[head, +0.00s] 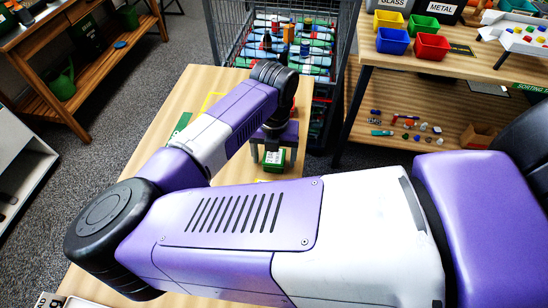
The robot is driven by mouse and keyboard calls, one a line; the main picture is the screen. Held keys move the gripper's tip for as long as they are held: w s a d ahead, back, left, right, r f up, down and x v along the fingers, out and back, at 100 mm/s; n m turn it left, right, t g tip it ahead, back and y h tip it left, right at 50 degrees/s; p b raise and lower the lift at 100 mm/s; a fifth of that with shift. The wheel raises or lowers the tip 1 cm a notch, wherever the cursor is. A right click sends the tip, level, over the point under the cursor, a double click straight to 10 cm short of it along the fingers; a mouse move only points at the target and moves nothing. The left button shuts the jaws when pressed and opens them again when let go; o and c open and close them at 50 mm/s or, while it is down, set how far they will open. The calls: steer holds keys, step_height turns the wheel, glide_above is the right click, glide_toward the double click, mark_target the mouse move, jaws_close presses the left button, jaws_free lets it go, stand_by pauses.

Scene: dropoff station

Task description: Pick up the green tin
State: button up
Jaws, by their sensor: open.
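The green tin (273,167) stands on the wooden table under the end of my arm, at the middle of the head view. It is small and boxy, with a pale label on its upper part. My gripper (274,155) points down over it. Its jaws are open, with a finger to the left and a finger to the right of the tin. Whether either finger touches the tin cannot be told. My wrist hides part of the tin's surroundings.
A wire cage of bottles (318,60) stands behind. A shelf (455,68) with coloured bins is at the right.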

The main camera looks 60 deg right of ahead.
steer(key=c, duration=1.5)
steer(key=shift+r, duration=0.1)
